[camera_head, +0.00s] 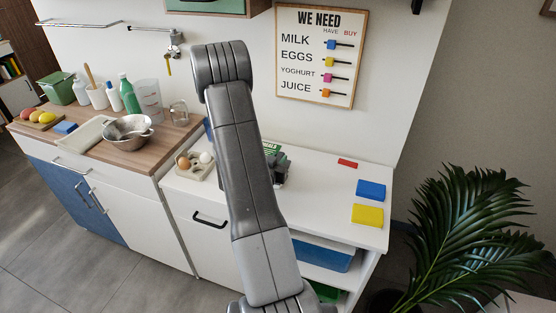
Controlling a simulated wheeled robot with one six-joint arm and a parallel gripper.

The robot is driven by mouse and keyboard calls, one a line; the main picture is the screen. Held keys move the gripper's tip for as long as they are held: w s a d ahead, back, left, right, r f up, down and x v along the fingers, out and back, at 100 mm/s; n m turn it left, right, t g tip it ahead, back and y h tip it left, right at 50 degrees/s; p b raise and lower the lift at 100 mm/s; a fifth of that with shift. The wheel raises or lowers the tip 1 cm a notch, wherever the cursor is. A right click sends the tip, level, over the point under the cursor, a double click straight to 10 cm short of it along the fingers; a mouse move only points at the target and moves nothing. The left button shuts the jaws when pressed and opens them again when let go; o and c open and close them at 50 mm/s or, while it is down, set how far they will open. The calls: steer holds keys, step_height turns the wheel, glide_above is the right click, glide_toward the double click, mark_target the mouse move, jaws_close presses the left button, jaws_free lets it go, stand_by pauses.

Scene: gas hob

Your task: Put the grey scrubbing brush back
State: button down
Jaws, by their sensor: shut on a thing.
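My arm rises from the bottom middle to an elbow near the wall and covers the middle of the view. My gripper's fingers are hidden behind it. A dark grey, jagged shape (281,170) shows just right of the arm, over the white counter (325,185). I cannot tell whether it is part of my wrist or something on the counter. I cannot make out the grey scrubbing brush anywhere. A green item with pale lettering (271,148) peeks out beside the arm.
Blue (371,190) and yellow (367,215) blocks and a red strip (347,163) lie on the right counter. An egg tray (190,170) stands left of my arm. A metal bowl (129,142) and bottles crowd the wooden worktop (165,140). A plant (465,235) stands at right.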

steer(key=shift+f, duration=0.2)
steer(key=c, duration=1.2)
jaws_free()
steer(key=shift+r, duration=0.1)
steer(key=shift+r, duration=0.1)
steer(key=shift+o, duration=0.4)
steer(key=b+v, duration=0.2)
steer(key=v, duration=0.9)
steer(key=shift+s+a, duration=0.15)
steer(key=shift+s, duration=0.15)
steer(key=s+g+b, duration=0.1)
steer(key=b, duration=0.5)
steer(key=shift+s+b, duration=0.2)
steer(key=shift+b, duration=0.15)
